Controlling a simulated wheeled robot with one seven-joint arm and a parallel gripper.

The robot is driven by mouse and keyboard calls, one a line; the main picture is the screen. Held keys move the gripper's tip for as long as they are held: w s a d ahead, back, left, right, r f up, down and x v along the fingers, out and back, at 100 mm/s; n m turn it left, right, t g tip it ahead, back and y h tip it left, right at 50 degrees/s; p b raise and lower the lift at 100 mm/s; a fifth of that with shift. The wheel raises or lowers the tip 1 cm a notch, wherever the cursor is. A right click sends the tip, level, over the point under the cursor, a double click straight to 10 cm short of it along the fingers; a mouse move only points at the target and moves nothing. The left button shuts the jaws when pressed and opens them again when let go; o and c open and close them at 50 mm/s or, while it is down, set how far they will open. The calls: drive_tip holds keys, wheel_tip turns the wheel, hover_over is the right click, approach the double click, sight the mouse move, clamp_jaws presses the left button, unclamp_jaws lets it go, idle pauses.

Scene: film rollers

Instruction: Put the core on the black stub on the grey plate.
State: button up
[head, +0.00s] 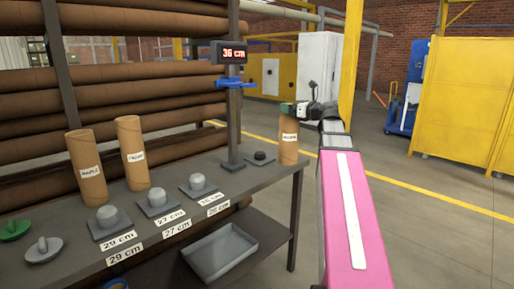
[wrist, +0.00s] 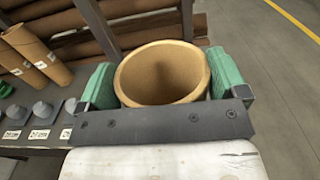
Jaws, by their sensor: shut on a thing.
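My gripper (head: 296,108) is shut on the rim of a brown cardboard core (head: 288,145) with a white label. The core is upright at the table's right end; I cannot tell whether its bottom touches anything. The black stub (head: 260,155) is a low dark knob on a grey plate (head: 251,161), just left of the core and apart from it in the picture. In the wrist view green finger pads (wrist: 162,82) flank the core (wrist: 125,92), whose open top faces the camera. The stub is not visible there.
Two labelled cores (head: 86,175) (head: 132,160) stand at the table's left. Grey stubs on plates (head: 107,217) (head: 158,201) (head: 199,186) line the table (head: 180,240). A post with a blue clamp (head: 235,83) and a "36 cm" display (head: 231,53) rises behind.

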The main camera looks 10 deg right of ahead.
drive_tip(key=f+x, duration=0.3)
drive_tip(key=x, duration=1.4)
drive_tip(key=shift+w+a+f, duration=0.25)
drive_tip(key=shift+w, duration=0.05)
drive_tip(key=shift+f, duration=0.15)
drive_tip(key=o, duration=1.1)
drive_tip(key=v, duration=1.2)
